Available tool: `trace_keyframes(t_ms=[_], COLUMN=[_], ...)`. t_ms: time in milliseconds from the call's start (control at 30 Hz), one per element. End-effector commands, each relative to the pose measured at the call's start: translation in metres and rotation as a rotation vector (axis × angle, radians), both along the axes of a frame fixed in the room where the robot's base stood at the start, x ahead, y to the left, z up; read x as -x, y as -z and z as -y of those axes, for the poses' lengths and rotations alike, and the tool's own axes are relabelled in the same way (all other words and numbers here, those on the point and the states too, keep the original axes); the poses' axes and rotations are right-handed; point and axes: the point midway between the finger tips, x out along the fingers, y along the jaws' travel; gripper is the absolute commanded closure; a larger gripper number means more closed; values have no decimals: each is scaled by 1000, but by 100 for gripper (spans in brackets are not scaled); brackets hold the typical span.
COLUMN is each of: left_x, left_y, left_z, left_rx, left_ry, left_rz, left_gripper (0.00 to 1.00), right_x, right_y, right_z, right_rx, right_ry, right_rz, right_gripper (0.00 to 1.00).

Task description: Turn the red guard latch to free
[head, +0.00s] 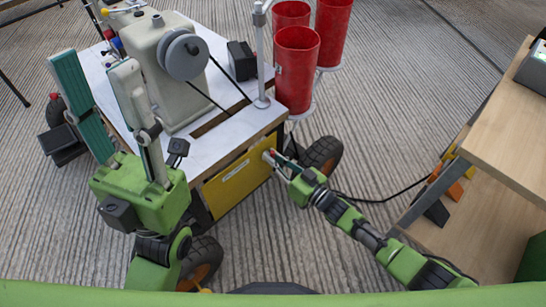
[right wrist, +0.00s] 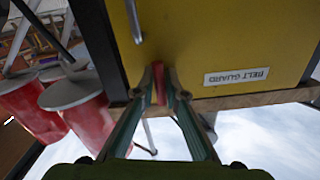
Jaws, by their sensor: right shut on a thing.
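The yellow belt guard (head: 235,186) is on the side of the wheeled machine cart, low under its white top. It fills the upper part of the right wrist view (right wrist: 235,40), with an upside-down "BELT GUARD" label. The red latch (right wrist: 159,84) sits by the guard's edge, between the fingertips of my right gripper (right wrist: 158,72). That gripper is shut on it; in the head view the gripper (head: 272,157) reaches the guard's right end. The fingers hide part of the latch, so its exact angle is unclear. My left gripper (head: 94,62) is open and empty, raised left of the machine.
The grey sewing-type machine (head: 160,62) stands on the cart's white top (head: 208,152). Red cylinders (head: 296,72) stand behind the cart. A black wheel (head: 322,155) is near my right gripper. A wooden bench (head: 500,120) is at the right, with open floor between.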

Motion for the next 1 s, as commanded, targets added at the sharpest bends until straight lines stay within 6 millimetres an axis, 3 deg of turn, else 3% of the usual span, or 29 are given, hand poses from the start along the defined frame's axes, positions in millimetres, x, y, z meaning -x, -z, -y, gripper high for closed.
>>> trace_keyframes(t_ms=[400, 433, 467, 500, 833, 1000], left_x=[-1, -1, -1, -1, 1, 1], left_y=[1, 1, 1, 1, -3, -2], left_z=[0, 0, 0, 0, -1, -1], left_rx=[-1, -1, -1, -1, 1, 1], left_ry=[0, 0, 0, 0, -3, -2], left_rz=[-3, -2, -2, -1, 11, 7], left_gripper=[60, 60, 60, 60, 60, 60], right_x=[0, 0, 0, 0, 1, 13], right_y=[0, 0, 0, 0, 0, 2], right_z=[0, 0, 0, 0, 1, 14], right_rx=[-8, -8, -8, -7, -5, -3], right_ry=[0, 0, 0, 0, 0, 2], right_rz=[-6, -6, -6, -6, -5, -6], right_gripper=[100, 80, 73, 71, 71, 71])
